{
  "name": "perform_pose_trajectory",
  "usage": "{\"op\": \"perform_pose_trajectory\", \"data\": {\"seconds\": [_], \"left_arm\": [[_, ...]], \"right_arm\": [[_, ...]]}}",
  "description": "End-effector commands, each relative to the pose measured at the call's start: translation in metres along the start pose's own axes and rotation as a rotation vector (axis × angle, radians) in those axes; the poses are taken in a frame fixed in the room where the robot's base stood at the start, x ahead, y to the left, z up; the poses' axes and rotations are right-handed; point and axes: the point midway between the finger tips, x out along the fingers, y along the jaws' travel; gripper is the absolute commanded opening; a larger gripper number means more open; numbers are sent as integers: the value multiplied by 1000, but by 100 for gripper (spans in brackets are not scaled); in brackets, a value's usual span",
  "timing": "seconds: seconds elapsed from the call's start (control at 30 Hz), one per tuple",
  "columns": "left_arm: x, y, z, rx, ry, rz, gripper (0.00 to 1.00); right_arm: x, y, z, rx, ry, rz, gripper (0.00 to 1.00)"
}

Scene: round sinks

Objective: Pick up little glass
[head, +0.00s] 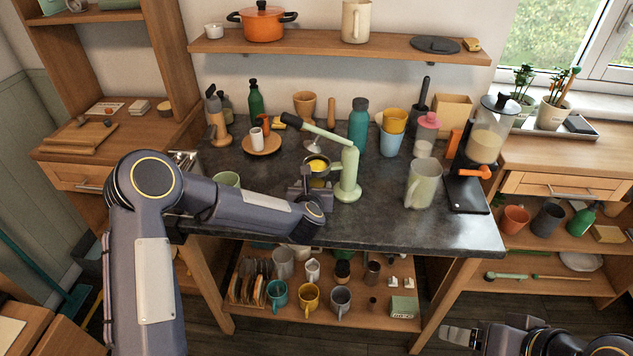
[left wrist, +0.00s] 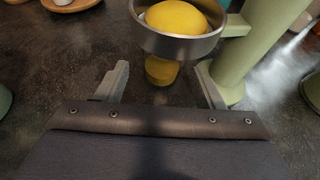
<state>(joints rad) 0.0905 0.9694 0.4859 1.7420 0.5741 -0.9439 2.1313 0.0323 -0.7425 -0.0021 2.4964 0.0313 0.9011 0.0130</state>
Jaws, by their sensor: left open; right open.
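A small glass with yellow contents (left wrist: 161,70) stands on the dark counter under a round metal cup (left wrist: 180,42) holding a yellow, lemon-like piece (left wrist: 178,17). The cup is attached to a pale green press (head: 348,172), and the cup hides the glass's top. In the head view the glass is hard to make out behind my gripper. My left gripper (left wrist: 163,83) is open, with one finger on each side of the glass and nothing clearly between them in contact. It also shows in the head view (head: 314,186). My right gripper (head: 461,335) is at the lower right, away from the counter and empty.
The press's column stands close to my left gripper's right finger. A pale green mug (head: 423,184) stands to the right on the counter (head: 450,228), and a wooden plate (head: 262,145) with small cups is behind left. The counter's front right is clear.

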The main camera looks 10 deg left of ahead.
Motion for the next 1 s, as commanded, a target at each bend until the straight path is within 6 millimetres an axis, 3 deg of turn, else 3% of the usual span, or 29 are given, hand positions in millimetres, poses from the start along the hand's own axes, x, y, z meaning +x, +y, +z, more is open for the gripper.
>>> {"op": "perform_pose_trajectory", "data": {"seconds": [0.4,0.73,1.0], "left_arm": [[54,-4,-8,4,1,-2,62],[62,-4,-9,5,0,-3,62],[62,-4,-9,6,0,-3,26]], "right_arm": [[-17,-8,-8,0,0,0,66],[-17,-8,-9,0,0,0,66],[-17,-8,-9,0,0,0,66]]}}
